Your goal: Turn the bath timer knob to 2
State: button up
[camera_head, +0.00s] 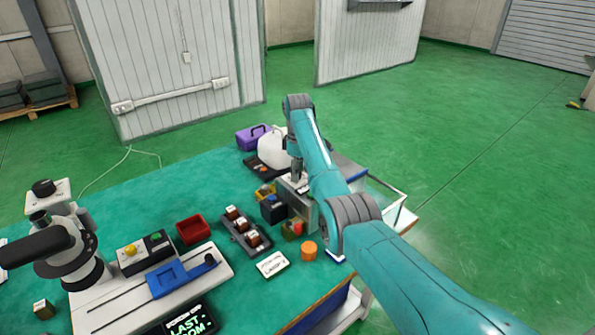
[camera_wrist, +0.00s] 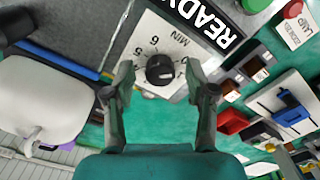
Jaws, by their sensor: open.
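The bath timer knob (camera_wrist: 160,70) is a round black knob on a white dial plate (camera_wrist: 150,28) marked with numbers and MIN. A 6 and a 5 can be read on the far side of the knob; the other numbers are partly hidden or too small. I cannot tell which number the knob points to. My gripper (camera_wrist: 159,76) is open, with one finger on each side of the knob and visible gaps between. In the head view my gripper (camera_head: 295,170) is over the grey box at the table's right end; the knob is not discernible there.
A white jug (camera_head: 273,148), red bin (camera_head: 193,229) and rack of blocks (camera_head: 243,232) stand nearby. The green tabletop's front middle has free room.

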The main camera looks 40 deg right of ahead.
grip_shut()
jog(key=shift+m, duration=0.4)
jog(key=m, duration=0.3)
jog(key=shift+m, duration=0.3)
jog(key=m, duration=0.4)
jog(key=shift+m, duration=0.3)
jog(key=m, duration=0.4)
jog(key=shift+m, duration=2.4)
